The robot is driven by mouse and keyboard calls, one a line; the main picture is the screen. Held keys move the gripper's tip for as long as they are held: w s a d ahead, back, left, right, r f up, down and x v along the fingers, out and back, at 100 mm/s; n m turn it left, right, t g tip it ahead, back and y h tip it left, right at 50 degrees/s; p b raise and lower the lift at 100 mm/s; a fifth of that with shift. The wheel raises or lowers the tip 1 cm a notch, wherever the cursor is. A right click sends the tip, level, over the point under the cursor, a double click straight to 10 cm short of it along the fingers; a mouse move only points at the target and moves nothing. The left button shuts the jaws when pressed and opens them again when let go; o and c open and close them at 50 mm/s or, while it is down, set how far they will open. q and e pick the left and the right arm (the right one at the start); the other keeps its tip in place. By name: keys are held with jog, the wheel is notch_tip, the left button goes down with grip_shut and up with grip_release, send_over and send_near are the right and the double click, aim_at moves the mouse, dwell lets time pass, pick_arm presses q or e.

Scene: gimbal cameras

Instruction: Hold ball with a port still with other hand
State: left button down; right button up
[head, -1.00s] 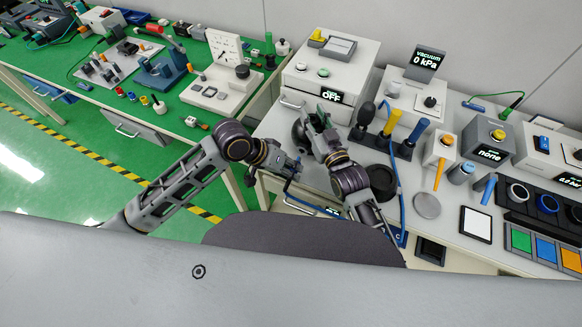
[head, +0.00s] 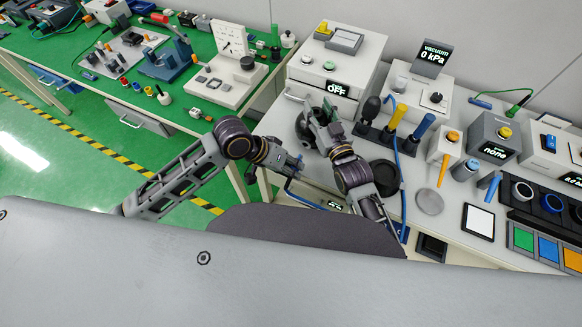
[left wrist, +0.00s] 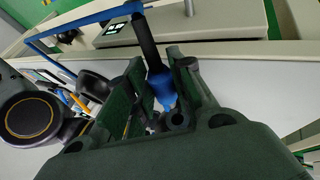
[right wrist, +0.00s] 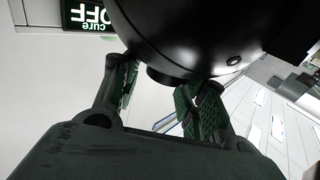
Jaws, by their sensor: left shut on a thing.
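A glossy black ball (head: 303,124) rests on the bench before the cure box. It fills the top of the right wrist view (right wrist: 190,30), with a small port (right wrist: 233,61) on its lower right side and a short dark neck underneath. My right gripper (head: 322,112) is at the ball's right side, its fingers apart (right wrist: 160,92) below the ball; contact is unclear. My left gripper (head: 293,163) is at the bench's front edge, shut on a blue-and-black nozzle tool (left wrist: 160,82) with a blue hose, apart from the ball.
The white cure box (head: 333,72) reading OFF stands behind the ball. A stand with black, yellow and blue handles (head: 395,122) is to the right, near a black round dish (head: 386,174). A gauge reads vacuum 0 kPa (head: 433,57).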

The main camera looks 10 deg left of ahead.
pick_arm(q)
jog(key=shift+w, duration=0.1)
pick_arm(e)
jog(key=shift+o, duration=0.2)
jog(key=shift+s+f+g, duration=0.25)
jog(key=shift+f+g, duration=0.05)
jog(key=shift+f, duration=0.8)
jog(key=shift+s+d, duration=0.15)
jog(key=shift+s, duration=0.2)
jog(key=r+v, duration=0.1)
jog(key=v, duration=0.9)
jog(key=shift+s, duration=0.35)
jog(key=shift+d+r, duration=0.1)
jog(key=shift+d, duration=0.05)
jog(key=shift+r, duration=0.1)
pick_arm(q)
jog(key=shift+r+p, duration=2)
jog(key=shift+p, duration=0.95)
pick_arm(e)
jog(key=shift+r, duration=2.85)
pick_arm(q)
jog(key=shift+a, duration=0.2)
